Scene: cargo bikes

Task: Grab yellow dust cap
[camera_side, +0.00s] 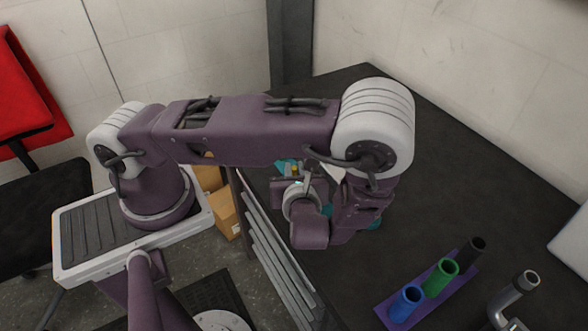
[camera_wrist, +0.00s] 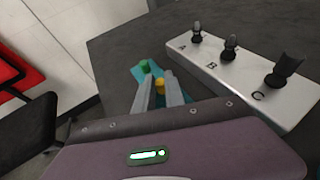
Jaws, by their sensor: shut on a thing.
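A green cap (camera_wrist: 145,66) sits just beyond the fingertips on a teal holder (camera_wrist: 137,73). I cannot tell whether the yellow cap touches the holder.
In the wrist view, a white block (camera_wrist: 240,75) marked A, B and C carries three black valve stems, to the right. In the side view, a purple rack (camera_side: 430,296) holds blue, green and black tubes at front right, beside a metal pipe piece (camera_side: 512,300).

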